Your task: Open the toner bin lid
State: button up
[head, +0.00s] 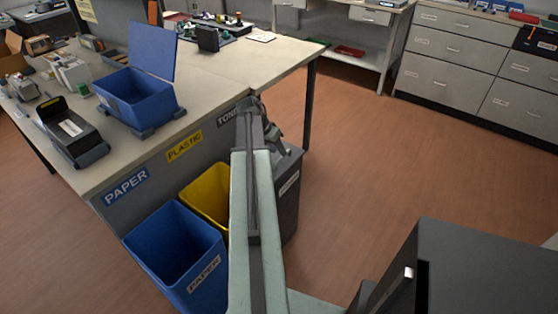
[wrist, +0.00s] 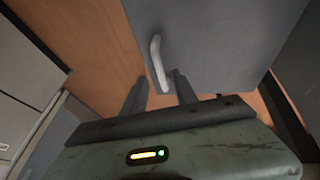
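The toner bin (head: 289,205) is the dark grey bin at the right end of the bin row, largely hidden behind my arm in the head view. Its lid (wrist: 220,45) shows in the wrist view as a flat grey panel and looks shut. A pale bar handle (wrist: 157,62) stands on the lid near its left edge. My gripper (wrist: 158,82) is open, with its two dark fingers on either side of the handle's lower end. I cannot tell whether they touch it. In the head view my gripper is over the bin, its fingertips hard to make out.
A blue paper bin (head: 178,255) and a yellow plastic bin (head: 207,195) stand open left of the toner bin. A table (head: 235,72) behind them bears a blue box (head: 139,95) with a raised lid and a printer part. Floor to the right (head: 370,155) is clear.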

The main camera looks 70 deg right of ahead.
jog(key=b+x, duration=0.1)
jog(key=x, duration=0.2)
jog(key=shift+f, duration=0.1)
grip_shut()
dwell(1.3)
